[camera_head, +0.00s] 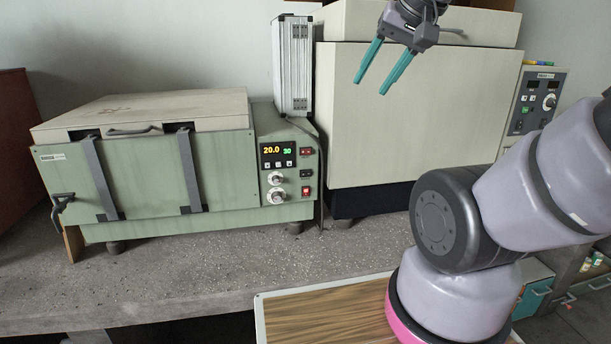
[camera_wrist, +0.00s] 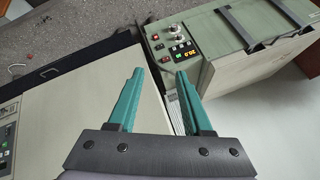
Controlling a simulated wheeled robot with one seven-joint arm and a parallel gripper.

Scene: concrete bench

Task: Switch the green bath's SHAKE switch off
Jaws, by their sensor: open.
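The green bath (camera_head: 155,175) stands at the left of the bench. Its control panel (camera_head: 287,170) is on its right end, with a lit display reading 20.0 and 30, two knobs and several small switches in a column. One switch is red at the top (camera_head: 307,151), one dark in the middle (camera_head: 306,173), and one lit red at the bottom (camera_head: 306,191). Their labels are too small to read. The bath also shows in the wrist view (camera_wrist: 235,45). My gripper (camera_head: 371,87) is open and empty, high in front of the beige cabinet and apart from the bath.
A large beige cabinet (camera_head: 415,120) with its own control panel (camera_head: 535,100) stands right of the bath. A silver ribbed case (camera_head: 293,65) stands upright between them. A wood-grain board (camera_head: 325,316) lies at the front. The bench (camera_head: 190,275) before the bath is clear.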

